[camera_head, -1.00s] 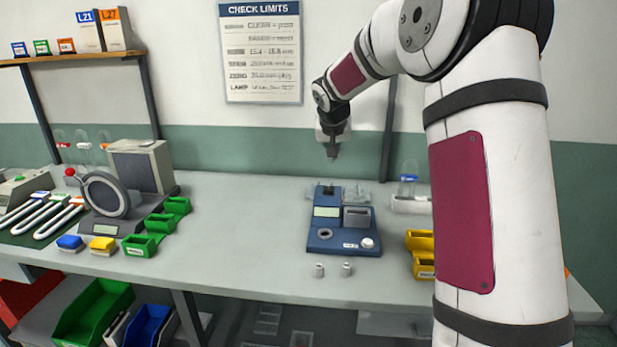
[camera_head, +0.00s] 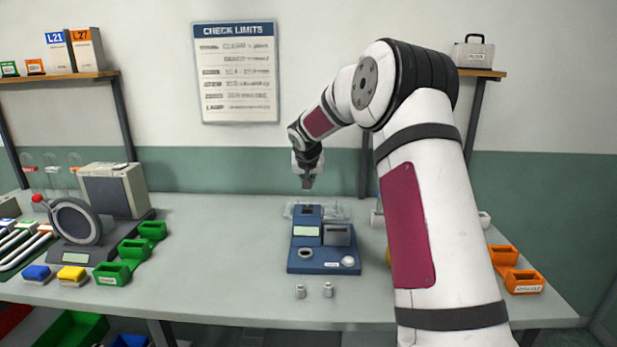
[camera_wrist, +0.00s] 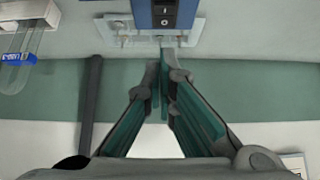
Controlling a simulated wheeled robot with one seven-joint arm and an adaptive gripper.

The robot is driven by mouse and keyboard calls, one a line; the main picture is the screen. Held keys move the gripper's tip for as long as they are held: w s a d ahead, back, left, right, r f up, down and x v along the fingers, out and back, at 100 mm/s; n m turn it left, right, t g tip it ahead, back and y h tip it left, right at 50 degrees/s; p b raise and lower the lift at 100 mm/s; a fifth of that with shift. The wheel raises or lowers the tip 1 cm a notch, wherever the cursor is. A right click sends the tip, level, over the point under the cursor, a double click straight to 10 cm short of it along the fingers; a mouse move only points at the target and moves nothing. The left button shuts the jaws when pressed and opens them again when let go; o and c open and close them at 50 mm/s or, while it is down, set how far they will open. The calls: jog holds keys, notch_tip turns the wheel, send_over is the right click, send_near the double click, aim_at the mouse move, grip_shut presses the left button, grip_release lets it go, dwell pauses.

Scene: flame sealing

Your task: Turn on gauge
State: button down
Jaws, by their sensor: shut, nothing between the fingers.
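The gauge is a blue bench device (camera_head: 322,262) near the middle of the table, with a pale display (camera_head: 306,231), a round port, a grey block and a white knob (camera_head: 348,262). In the wrist view, the blue device (camera_wrist: 144,14) shows at the top edge, with a black rocker switch (camera_wrist: 164,12) marked with a line and a circle. My gripper (camera_head: 307,186) hangs above and behind the device, apart from it, pointing down. In the wrist view, my gripper (camera_wrist: 163,58) is shut and empty, its tips just below the switch in the picture.
A clear fitting (camera_head: 335,211) sits behind the device. Two small metal cylinders (camera_head: 328,290) stand in front. Green bins (camera_head: 112,273) and a ring-shaped instrument (camera_head: 78,222) are on the left, orange bins (camera_head: 524,280) on the right. Bare table (camera_head: 220,240) lies left of the device.

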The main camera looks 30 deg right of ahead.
aim_at(309, 207)
jog(key=x, duration=0.3)
jog(key=shift+d+f, duration=0.1)
jog(key=shift+f, duration=0.05)
notch_tip(309, 207, down, 3)
jog(key=shift+f+p, duration=0.1)
jog(key=shift+p, duration=0.25)
jog(key=shift+f, duration=0.6)
jog(key=shift+s+a+f+b, duration=0.1)
jog(key=shift+a+f+b, duration=0.15)
jog(key=shift+f+b, duration=0.45)
jog(key=shift+s+r, duration=0.1)
jog(key=shift+r, duration=0.1)
jog(key=shift+d, duration=0.15)
